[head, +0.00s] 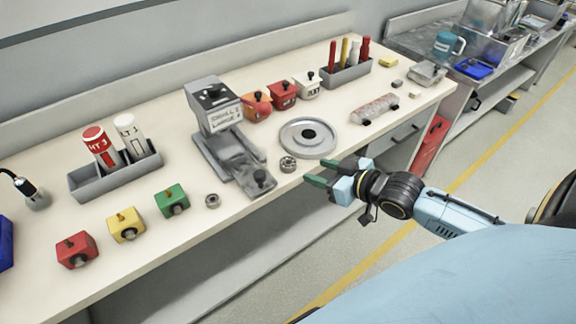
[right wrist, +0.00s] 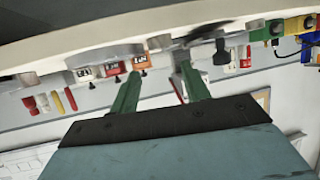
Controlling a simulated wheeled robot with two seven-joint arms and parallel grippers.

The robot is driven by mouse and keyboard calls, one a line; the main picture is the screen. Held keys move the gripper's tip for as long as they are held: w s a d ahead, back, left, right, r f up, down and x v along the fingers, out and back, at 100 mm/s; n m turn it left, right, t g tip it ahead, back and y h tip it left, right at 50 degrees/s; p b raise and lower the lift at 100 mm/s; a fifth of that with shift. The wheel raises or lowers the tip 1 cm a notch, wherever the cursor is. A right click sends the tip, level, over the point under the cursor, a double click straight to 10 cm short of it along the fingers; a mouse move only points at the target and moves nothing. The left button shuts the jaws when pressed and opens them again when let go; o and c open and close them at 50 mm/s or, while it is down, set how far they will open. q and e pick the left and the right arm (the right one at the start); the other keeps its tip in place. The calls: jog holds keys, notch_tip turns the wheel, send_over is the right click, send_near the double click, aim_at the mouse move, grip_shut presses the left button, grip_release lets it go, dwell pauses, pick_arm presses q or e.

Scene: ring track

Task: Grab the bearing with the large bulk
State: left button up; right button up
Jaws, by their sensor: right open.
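Two metal ring bearings lie on the bench in the head view. The bearing that looks bulkier (head: 288,164) lies between the grey press and the round plate. The other, smaller-looking bearing (head: 212,200) lies farther left, beside the green block. My right gripper (head: 320,170) is open and empty at the bench's front edge, a short way right of the bulkier bearing, its green fingers pointing left. In the right wrist view, the spread fingers (right wrist: 166,75) show with nothing clearly held between them. I cannot make out either bearing surely there. My left gripper is not in view.
The grey press (head: 228,150) stands left of the bulkier bearing, and the round metal plate (head: 308,152) lies just behind it. Red (head: 77,250), yellow (head: 127,225) and green (head: 171,200) blocks line the front left. A grey marker tray (head: 88,182) stands behind them.

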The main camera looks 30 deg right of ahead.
aim_at(287, 161)
jog(key=x, duration=0.5)
jog(key=shift+b, duration=0.4)
jog(key=shift+b+x, duration=0.55)
jog(key=shift+x, duration=1.85)
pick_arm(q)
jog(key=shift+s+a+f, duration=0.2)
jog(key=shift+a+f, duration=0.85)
pick_arm(e)
jog(key=shift+a, duration=0.1)
jog(key=c, duration=0.7)
jog(key=shift+r, duration=0.1)
